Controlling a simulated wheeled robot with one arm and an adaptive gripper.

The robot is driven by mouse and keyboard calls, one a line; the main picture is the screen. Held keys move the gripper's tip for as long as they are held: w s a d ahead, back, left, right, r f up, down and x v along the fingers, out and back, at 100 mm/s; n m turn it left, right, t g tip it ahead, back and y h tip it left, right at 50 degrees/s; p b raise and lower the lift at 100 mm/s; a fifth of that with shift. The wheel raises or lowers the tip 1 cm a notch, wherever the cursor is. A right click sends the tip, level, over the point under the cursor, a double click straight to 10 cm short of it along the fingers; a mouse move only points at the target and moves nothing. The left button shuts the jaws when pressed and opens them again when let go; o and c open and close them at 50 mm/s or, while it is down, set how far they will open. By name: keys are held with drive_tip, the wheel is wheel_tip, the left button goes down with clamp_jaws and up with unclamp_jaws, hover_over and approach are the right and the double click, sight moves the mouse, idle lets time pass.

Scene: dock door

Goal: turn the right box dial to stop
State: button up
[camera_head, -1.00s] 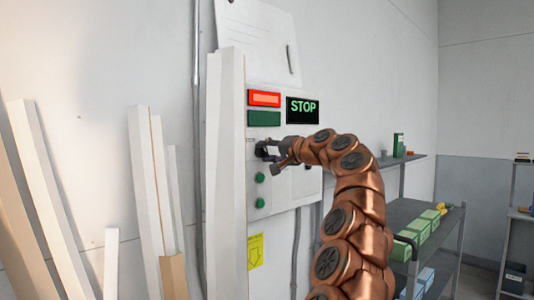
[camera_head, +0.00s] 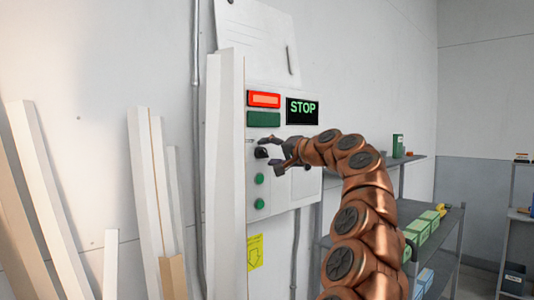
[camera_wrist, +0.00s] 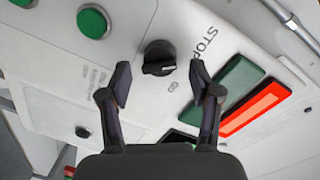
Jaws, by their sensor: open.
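The black dial (camera_head: 261,153) sits on the white control box (camera_head: 283,185). It shows clearly in the wrist view (camera_wrist: 159,57), with a raised grip bar and a pale line across it. The word STOP (camera_wrist: 207,38) is printed on the panel beside it. My gripper (camera_head: 271,151) is open, a little off the panel, with nothing between its fingers. In the wrist view its fingertips (camera_wrist: 160,67) stand apart on either side of the dial, and seem not to touch it. The display (camera_head: 303,111) reads STOP in green.
A lit red lamp (camera_head: 264,99) sits above a dark green lamp (camera_head: 263,119). Two green buttons (camera_head: 259,179) are below the dial. White boards (camera_head: 225,170) lean at the box's left. A cart (camera_head: 440,240) with green boxes stands at right.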

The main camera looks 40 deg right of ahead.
drive_tip(key=s+d, duration=0.1)
drive_tip(key=s, duration=0.9)
drive_tip(key=shift+s+d+r, duration=0.2)
drive_tip(key=shift+d+r, duration=0.05)
drive_tip(key=shift+r, duration=0.2)
idle(0.3)
